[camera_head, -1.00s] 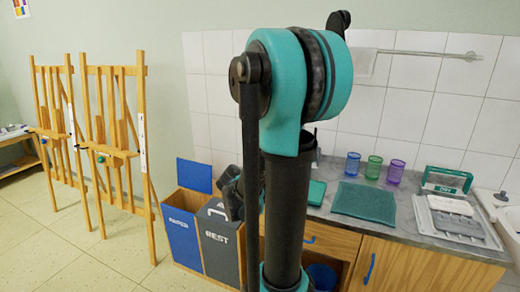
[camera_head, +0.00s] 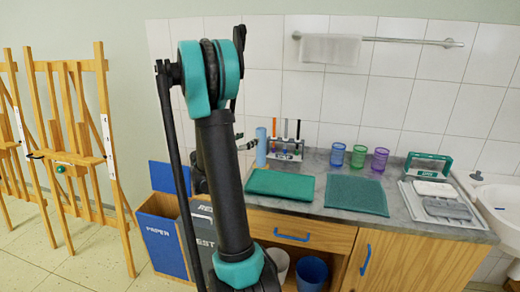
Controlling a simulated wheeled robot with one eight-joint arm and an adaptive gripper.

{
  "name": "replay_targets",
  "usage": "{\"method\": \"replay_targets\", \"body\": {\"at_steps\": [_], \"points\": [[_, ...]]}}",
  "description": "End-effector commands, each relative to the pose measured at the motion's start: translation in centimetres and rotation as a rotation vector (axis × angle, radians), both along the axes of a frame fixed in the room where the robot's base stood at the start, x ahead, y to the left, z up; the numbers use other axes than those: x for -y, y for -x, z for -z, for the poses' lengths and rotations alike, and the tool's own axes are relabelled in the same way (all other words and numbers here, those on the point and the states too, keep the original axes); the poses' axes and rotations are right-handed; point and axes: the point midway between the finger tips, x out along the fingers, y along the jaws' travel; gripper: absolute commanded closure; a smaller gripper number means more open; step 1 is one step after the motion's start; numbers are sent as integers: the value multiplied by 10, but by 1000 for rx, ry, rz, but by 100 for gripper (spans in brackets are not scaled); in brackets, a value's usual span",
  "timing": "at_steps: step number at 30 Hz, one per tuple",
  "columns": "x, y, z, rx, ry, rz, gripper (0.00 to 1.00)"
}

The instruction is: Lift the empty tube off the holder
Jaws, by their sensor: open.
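A plain light-blue upright cylinder (camera_head: 261,147) stands at the back left of the counter, against the tiled wall. It may be the tube; whether it is empty and what holder it sits on cannot be made out. My gripper (camera_head: 247,141) shows only in part, just left of the cylinder and behind my arm. Its small fingers are open and point toward the cylinder; I cannot tell if they touch it. My dark arm with teal joints hides the rest of the gripper.
A rack (camera_head: 286,152) with several upright tools stands right of the cylinder. A teal pad (camera_head: 280,184), a dark green mat (camera_head: 357,195), cups (camera_head: 337,154) and a drying tray (camera_head: 446,212) occupy the counter (camera_head: 398,216). Bins (camera_head: 165,240) stand below left.

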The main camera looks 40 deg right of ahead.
Motion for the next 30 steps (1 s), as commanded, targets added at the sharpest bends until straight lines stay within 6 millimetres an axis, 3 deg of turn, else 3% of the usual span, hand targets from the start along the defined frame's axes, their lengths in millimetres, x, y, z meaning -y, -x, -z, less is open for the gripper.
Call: {"method": "replay_targets", "body": {"at_steps": [6, 17, 25, 30], "points": [[36, -11, 0, 0, -1, 2, 37], [57, -19, -1, -1, -1, 1, 37], [92, -32, -2, -1, -1, 1, 37], [95, -34, -2, -1, -1, 0, 37]]}}
